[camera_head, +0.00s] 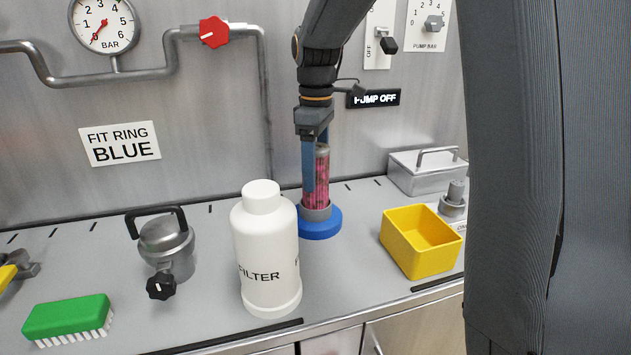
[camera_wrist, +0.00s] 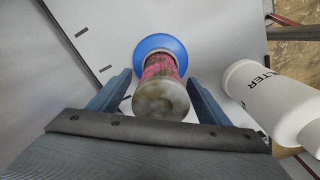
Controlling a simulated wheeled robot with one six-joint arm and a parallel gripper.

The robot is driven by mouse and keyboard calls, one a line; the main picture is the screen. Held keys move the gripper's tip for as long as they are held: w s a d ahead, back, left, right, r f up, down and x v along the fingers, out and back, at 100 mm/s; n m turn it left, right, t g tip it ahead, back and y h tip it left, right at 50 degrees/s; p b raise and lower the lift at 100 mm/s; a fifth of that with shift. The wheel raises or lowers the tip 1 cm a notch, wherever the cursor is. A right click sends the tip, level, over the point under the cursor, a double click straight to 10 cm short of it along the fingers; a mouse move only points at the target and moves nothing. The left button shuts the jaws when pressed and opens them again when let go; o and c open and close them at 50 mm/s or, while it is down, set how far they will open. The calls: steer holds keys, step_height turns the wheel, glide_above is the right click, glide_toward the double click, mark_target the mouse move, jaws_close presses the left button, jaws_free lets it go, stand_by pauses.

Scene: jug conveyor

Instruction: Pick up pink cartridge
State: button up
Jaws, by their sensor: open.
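The pink cartridge (camera_head: 322,178) is a clear cylinder with pink contents and grey ends. It stands upright on a round blue base (camera_head: 320,226) on the counter. My gripper (camera_head: 318,165) points down over it, with its blue fingers beside the cartridge's upper part. In the wrist view the cartridge (camera_wrist: 160,85) stands between the two open fingers of my gripper (camera_wrist: 160,92), with gaps on both sides. The fingers hide part of the cartridge in the head view.
A white FILTER bottle (camera_head: 268,250) stands close in front, left of the cartridge. A yellow bin (camera_head: 420,243) is to the right, a metal box (camera_head: 420,174) behind it. A lidded metal pot (camera_head: 166,245) and green brush (camera_head: 68,318) are left. The wall is close behind.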

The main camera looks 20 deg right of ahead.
mark_target(318, 200)
steer(key=shift+f+p, duration=0.5)
steer(key=shift+f, duration=1.7)
